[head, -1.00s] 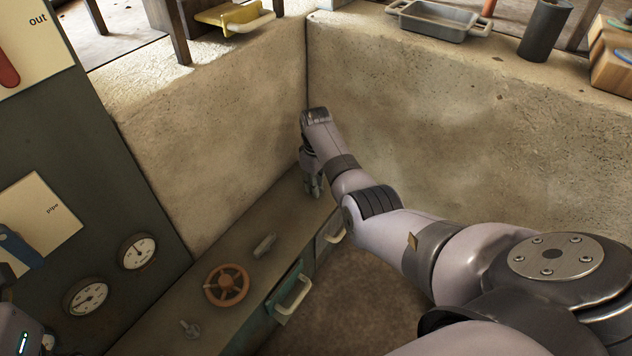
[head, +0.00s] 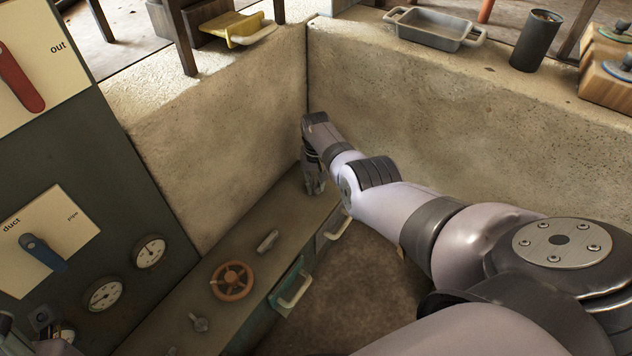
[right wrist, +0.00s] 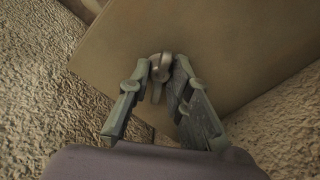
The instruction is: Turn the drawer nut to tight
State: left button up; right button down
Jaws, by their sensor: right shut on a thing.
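My right gripper (head: 313,184) reaches down at the far end of the narrow bench, by the wall corner. In the right wrist view, its two fingers (right wrist: 161,76) are shut on a small grey metal nut (right wrist: 157,92) on the brown bench top. The fingers stand on either side of the nut and hide part of it. In the head view the gripper hides this nut. The drawers with pale handles (head: 295,290) are in the bench front below. Only unclear parts of my left arm show at the lower left; its fingers do not show.
The bench top (head: 180,325) also carries an orange handwheel (head: 232,281), a grey lever (head: 267,241) and a grey knob (head: 199,322). A dark panel with gauges (head: 149,251) and a blue lever (head: 42,252) stands left. Concrete walls (head: 215,160) enclose the corner.

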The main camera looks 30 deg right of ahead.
aim_at(316, 187)
jog(key=m, duration=0.6)
jog(key=shift+m, duration=0.3)
dwell(0.4)
jog(key=c, duration=1.5)
grip_release()
jog(key=shift+o, duration=0.2)
jog(key=shift+r, duration=0.15)
notch_tip(316, 187, up, 12)
jog(key=shift+f, duration=0.2)
